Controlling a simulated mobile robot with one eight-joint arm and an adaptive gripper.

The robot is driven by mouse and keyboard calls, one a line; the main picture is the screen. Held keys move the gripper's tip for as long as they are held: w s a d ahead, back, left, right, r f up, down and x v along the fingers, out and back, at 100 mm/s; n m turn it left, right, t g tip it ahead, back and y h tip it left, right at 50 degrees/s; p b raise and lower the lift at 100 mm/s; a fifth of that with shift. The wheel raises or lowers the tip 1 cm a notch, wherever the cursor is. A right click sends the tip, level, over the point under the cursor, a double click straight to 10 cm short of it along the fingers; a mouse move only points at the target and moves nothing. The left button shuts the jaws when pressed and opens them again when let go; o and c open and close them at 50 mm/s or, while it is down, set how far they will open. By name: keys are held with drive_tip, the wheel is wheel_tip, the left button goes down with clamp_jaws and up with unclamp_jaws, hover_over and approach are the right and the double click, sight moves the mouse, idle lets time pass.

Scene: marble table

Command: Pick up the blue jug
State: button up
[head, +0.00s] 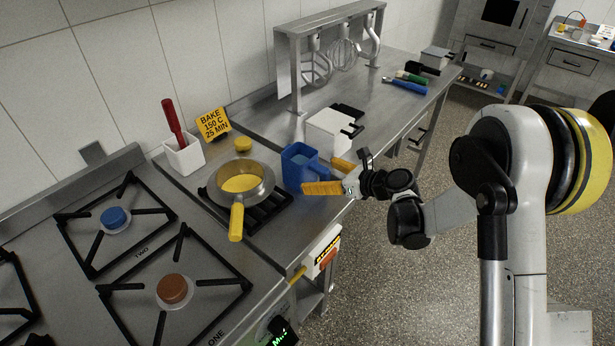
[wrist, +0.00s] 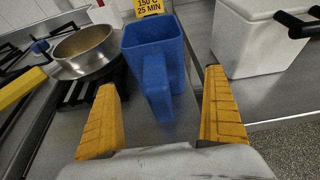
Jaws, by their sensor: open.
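The blue jug (head: 294,169) stands upright on the steel counter, just right of a pan. In the wrist view the blue jug (wrist: 158,60) is ahead of my gripper, with its handle facing me between the two yellow fingers. My gripper (head: 332,177) is open beside the jug, on the side toward the counter's front edge. In the wrist view my gripper (wrist: 168,120) has its fingers spread on either side of the handle, with nothing held. The head view shows one finger across the lower part of the jug; contact cannot be told.
A pan (head: 240,183) with a yellow handle sits on a black grate left of the jug. A white box (head: 328,132) with black handles stands behind and right. A yellow sign (head: 213,124) and a white pot (head: 183,155) are at the back. A stove lies left.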

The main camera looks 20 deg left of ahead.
sight(311, 173)
drive_tip(key=b+x, duration=0.2)
drive_tip(key=x, duration=0.4)
drive_tip(key=shift+r, duration=0.15)
drive_tip(key=c, duration=1.5)
